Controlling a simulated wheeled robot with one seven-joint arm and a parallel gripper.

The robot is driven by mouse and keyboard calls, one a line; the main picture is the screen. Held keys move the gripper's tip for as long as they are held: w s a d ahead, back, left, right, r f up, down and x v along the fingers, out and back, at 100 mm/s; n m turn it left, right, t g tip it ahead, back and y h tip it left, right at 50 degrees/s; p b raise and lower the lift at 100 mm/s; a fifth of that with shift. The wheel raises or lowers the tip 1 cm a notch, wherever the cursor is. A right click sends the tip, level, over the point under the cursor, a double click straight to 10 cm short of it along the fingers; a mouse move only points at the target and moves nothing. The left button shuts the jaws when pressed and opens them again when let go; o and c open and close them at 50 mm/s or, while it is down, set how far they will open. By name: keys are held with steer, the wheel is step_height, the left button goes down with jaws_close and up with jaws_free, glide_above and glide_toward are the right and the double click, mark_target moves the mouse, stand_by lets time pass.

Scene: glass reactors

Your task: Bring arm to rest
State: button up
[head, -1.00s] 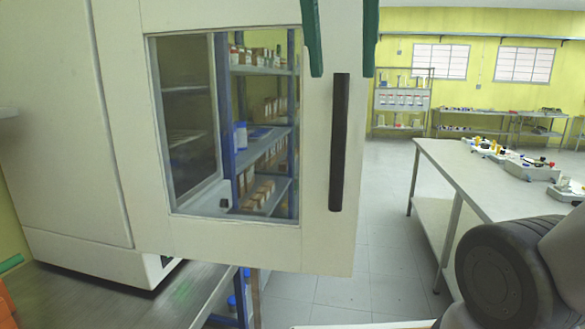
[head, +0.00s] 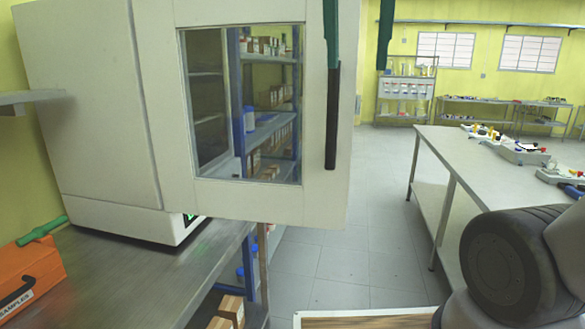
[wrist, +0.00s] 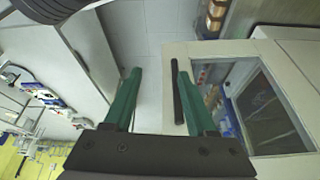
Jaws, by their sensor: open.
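My gripper (head: 358,67) hangs at the top of the head view, its two green fingers apart with nothing between them. In the wrist view my gripper (wrist: 158,74) is also open and empty. The white cabinet door (head: 265,205) with a glass window appears swung out from the cabinet body (head: 85,110). Its dark vertical handle (head: 333,125) is near its right edge. The left finger overlaps the handle's top in the head view. In the wrist view the handle (wrist: 175,90) shows beside the right finger; I cannot tell whether they touch.
A metal bench (head: 110,275) carries the cabinet and an orange samples box (head: 35,270). A long table (head: 455,160) with several small devices stands at right. Blue-framed shelves (head: 240,90) show through the door window. Open floor (head: 375,215) lies between bench and table.

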steer(key=w+d+f+t+y, duration=0.1)
steer(key=w+d+f, duration=0.3)
steer(key=w+d, duration=0.3)
steer(key=w+d+f+t+y, duration=0.2)
steer(key=w+d+f, duration=0.3)
steer(key=d, duration=0.5)
steer(key=w, duration=0.2)
steer(key=shift+w+d+f, duration=0.15)
steer(key=shift+w+d, duration=0.05)
steer(key=shift+w, duration=0.15)
